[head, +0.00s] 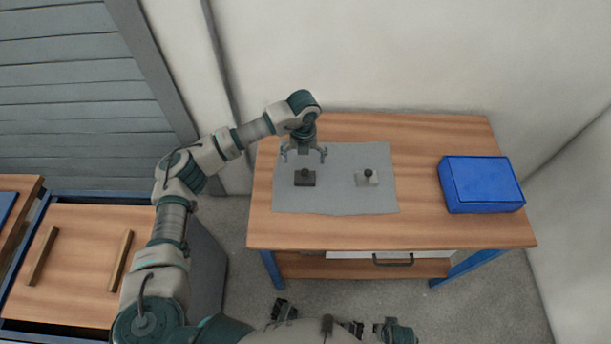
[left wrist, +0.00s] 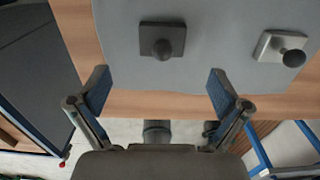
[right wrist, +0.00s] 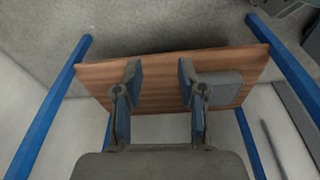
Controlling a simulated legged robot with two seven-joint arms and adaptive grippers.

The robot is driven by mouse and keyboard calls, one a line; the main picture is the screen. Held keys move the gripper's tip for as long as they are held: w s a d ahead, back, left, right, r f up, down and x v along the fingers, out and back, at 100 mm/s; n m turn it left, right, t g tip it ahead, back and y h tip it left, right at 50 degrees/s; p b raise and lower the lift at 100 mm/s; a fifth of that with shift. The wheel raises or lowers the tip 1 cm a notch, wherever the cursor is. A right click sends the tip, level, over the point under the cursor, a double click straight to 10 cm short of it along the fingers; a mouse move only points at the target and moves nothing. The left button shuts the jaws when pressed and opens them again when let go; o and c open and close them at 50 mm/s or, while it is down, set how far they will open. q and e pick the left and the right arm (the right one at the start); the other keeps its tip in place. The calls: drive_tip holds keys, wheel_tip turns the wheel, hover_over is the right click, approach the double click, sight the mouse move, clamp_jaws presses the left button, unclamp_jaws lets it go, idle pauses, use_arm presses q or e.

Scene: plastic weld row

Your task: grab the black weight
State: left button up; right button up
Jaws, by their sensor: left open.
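The black weight (head: 305,178), a dark square block with a round knob on top, sits upright on the grey mat (head: 335,203). In the left wrist view the black weight (left wrist: 155,38) lies beyond the fingertips, roughly centred between them. My left gripper (head: 304,156) is open and empty, above and slightly behind the weight, apart from it. Its spread fingers also show in the left wrist view (left wrist: 160,88). My right gripper (right wrist: 160,76) has its fingers apart with nothing between them, near a wooden board.
A silver weight (head: 366,179) with a dark knob stands on the mat to the right of the black one. A blue box (head: 482,184) sits at the right of the wooden table (head: 430,232). The table between mat and box is clear. A wooden-topped cart (head: 80,255) stands left.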

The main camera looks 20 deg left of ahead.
sight(305, 175)
use_arm(q)
wheel_tip(305, 175, down, 3)
drive_tip(key=shift+w+f, duration=0.1)
drive_tip(key=shift+f, duration=0.1)
drive_tip(key=f, duration=0.3)
drive_tip(key=f+b, duration=0.1)
drive_tip(key=f, duration=0.1)
drive_tip(key=shift+s+d+f, duration=0.15)
drive_tip(key=shift+s+d, duration=0.05)
drive_tip(key=shift+d, duration=0.05)
drive_tip(key=shift+f, duration=0.3)
drive_tip(key=shift+w+r, duration=0.1)
drive_tip(key=c, duration=1.8)
use_arm(e)
wheel_tip(305, 175, up, 3)
drive_tip(key=shift+w+f, duration=0.1)
drive_tip(key=shift+w, duration=0.05)
